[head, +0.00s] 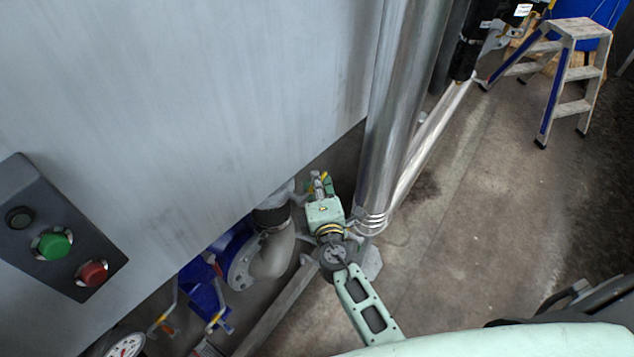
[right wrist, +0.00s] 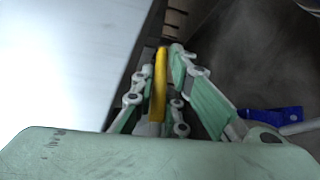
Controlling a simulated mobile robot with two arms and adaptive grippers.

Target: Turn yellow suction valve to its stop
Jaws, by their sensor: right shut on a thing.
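The yellow valve handle (right wrist: 159,84) stands between the two fingers of my right gripper (right wrist: 160,75) in the right wrist view, and the fingers are closed on it. In the head view my right gripper (head: 320,183) reaches down low between the grey tank wall and a shiny vertical pipe. Only small yellow and green parts show at its tip there, and the valve body is hidden behind my wrist. My left gripper is in neither view.
The large grey tank (head: 190,90) fills the left. A control box (head: 50,225) with green and red buttons is on it. The steel pipe (head: 395,110) stands close right of my gripper. A blue pump (head: 235,245) is lower left. A step ladder (head: 565,75) stands on open floor.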

